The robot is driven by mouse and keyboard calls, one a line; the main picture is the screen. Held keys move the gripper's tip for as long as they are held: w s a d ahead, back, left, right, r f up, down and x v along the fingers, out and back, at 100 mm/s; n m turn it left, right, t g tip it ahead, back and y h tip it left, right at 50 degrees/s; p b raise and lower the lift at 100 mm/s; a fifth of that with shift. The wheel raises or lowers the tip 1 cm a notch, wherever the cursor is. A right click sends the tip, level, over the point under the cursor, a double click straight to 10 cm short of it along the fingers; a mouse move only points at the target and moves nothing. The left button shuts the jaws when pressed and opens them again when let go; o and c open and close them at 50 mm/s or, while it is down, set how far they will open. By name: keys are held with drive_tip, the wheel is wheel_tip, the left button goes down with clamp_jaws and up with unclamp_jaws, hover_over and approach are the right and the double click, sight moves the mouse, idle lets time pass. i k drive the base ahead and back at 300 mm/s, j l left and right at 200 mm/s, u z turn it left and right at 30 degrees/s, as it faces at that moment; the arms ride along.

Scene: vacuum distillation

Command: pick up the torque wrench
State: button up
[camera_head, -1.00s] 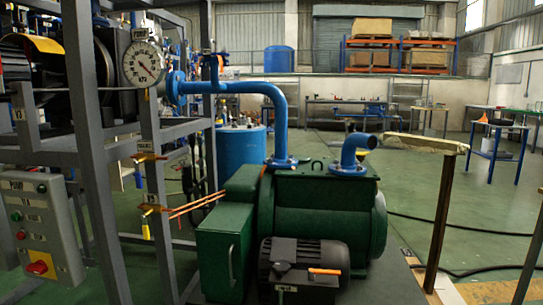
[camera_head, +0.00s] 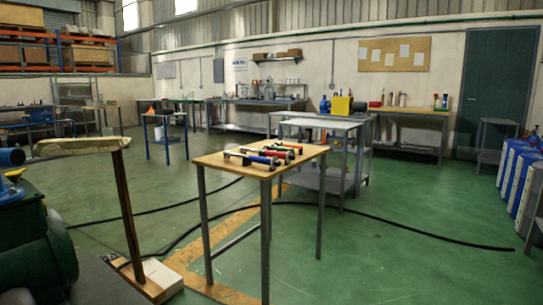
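Several wrench-like tools with coloured handles lie side by side on a small wooden-topped table (camera_head: 215,163) near the middle of the view. A blue-handled tool (camera_head: 265,160) lies nearest the front, with red- and dark-handled ones behind it. They are too small to tell which one is the torque wrench. My gripper is not in view.
A grey metal table (camera_head: 322,124) stands just behind the wooden one. A post with a pale top (camera_head: 82,146) and green machinery (camera_head: 45,245) are at the left. Black hoses (camera_head: 400,229) cross the floor. Blue containers (camera_head: 520,180) stand at the right. Green floor is open at right front.

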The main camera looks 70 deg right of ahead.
sight(243, 150)
drive_tip(key=z, duration=2.15)
